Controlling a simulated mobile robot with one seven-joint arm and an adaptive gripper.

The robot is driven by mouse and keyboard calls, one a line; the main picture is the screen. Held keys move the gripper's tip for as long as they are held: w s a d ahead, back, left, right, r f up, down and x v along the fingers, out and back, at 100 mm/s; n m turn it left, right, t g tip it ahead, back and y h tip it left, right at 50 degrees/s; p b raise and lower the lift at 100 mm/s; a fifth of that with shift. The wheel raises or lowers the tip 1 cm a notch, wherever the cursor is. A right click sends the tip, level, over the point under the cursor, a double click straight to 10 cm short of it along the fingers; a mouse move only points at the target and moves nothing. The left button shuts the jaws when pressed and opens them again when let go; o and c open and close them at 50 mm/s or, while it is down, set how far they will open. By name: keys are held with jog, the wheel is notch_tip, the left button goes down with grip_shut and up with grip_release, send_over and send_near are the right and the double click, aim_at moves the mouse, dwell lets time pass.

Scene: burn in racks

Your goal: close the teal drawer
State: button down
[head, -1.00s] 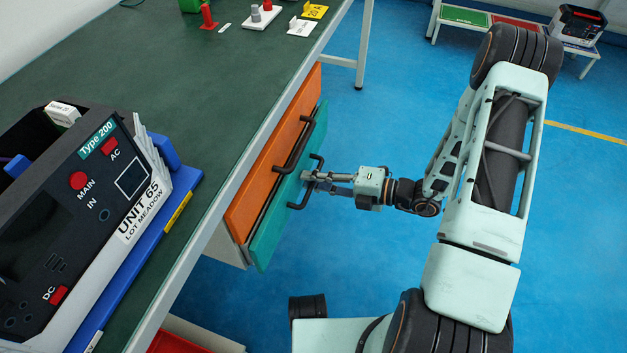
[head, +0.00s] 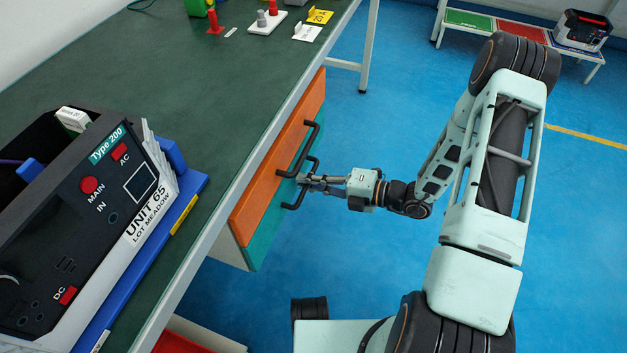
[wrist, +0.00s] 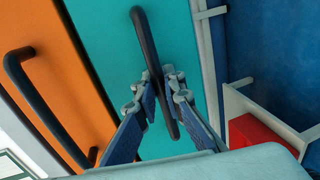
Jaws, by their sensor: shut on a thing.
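The teal drawer (head: 262,240) is the lower drawer under the green bench, below the orange drawer (head: 268,188). In the head view its front sits nearly in line with the orange front, which covers much of it. In the wrist view the teal front (wrist: 110,40) fills the middle, with its black bar handle (wrist: 150,50) running down the picture. My gripper (head: 308,182) is shut on the teal drawer's handle, and its fingers (wrist: 160,88) lie on both sides of the bar. Whether a small gap remains behind the teal front is hidden.
The orange drawer's black handle (head: 300,150) is close above my gripper. A Type 200 unit (head: 85,215) stands on the green bench top (head: 215,110). A red bin (wrist: 255,140) shows beside the teal drawer. The blue floor (head: 370,110) near my arm is clear.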

jog(key=c, duration=2.3)
grip_release()
jog(key=shift+w+a+r, duration=0.1)
jog(key=shift+a, duration=0.1)
jog(key=v, duration=1.2)
jog(key=shift+d, duration=0.1)
jog(key=shift+w, duration=0.1)
